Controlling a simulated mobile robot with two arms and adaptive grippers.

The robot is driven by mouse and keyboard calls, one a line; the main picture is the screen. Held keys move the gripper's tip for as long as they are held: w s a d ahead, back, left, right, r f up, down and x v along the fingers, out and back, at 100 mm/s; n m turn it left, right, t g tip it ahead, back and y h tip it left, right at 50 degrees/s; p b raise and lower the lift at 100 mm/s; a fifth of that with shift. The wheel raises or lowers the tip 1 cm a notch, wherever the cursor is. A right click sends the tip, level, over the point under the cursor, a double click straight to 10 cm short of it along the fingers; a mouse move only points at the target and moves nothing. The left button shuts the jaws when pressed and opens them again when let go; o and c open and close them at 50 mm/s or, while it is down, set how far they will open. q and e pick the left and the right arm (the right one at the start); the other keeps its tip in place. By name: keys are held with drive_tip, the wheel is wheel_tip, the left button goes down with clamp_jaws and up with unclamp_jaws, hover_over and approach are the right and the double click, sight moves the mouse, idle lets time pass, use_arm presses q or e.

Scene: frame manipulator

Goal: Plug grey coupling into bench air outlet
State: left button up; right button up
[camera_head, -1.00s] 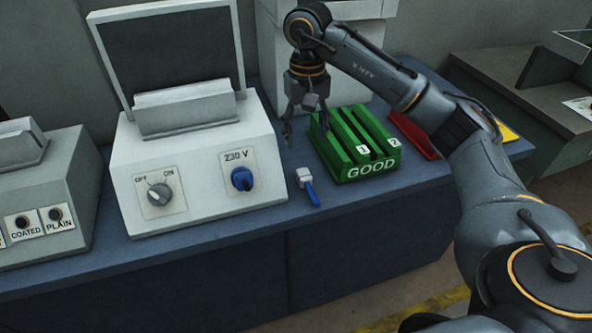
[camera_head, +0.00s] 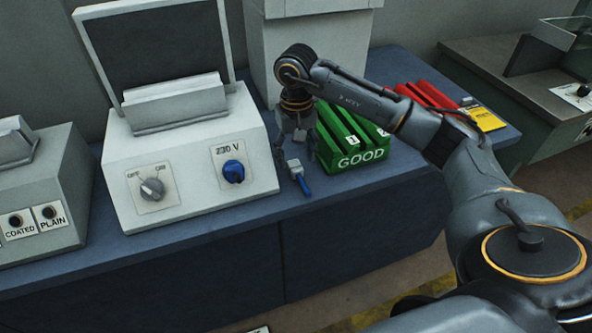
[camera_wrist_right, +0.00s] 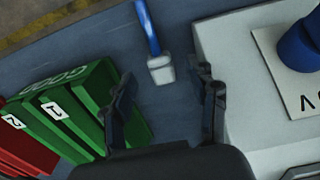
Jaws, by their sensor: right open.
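A small light-grey block with a blue tail (camera_head: 294,166) lies on the blue bench, between the white machine and the green rack. It may be the grey coupling. In the right wrist view the block (camera_wrist_right: 160,69) lies just beyond the space between the fingertips, its tail pointing away. My right gripper (camera_head: 296,156) points down above and behind it, open and empty; its two fingers (camera_wrist_right: 165,90) are spread apart. A blue round fitting (camera_head: 233,172) under a "230 V" label sits on the machine front. I cannot pick out an air outlet. My left gripper is not in view.
The white machine (camera_head: 195,190) stands close left of the gripper, with an OFF/ON knob (camera_head: 152,189). The green GOOD rack (camera_head: 360,158) stands close right, with red racks (camera_head: 432,95) behind. The bench's front strip (camera_head: 250,215) is clear.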

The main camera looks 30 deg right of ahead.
sight(296, 167)
drive_tip(key=shift+f, duration=0.15)
drive_tip(key=f, duration=0.1)
drive_tip(key=f+p, duration=0.1)
drive_tip(key=f, duration=0.3)
drive_tip(key=shift+w+d, duration=0.15)
drive_tip(key=shift+w, duration=0.15)
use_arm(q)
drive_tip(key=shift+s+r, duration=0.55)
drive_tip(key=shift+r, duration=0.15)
use_arm(e)
drive_tip(key=shift+r, duration=0.1)
drive_tip(key=shift+c, duration=0.2)
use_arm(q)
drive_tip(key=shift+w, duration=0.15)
use_arm(e)
drive_tip(key=c, duration=1.1)
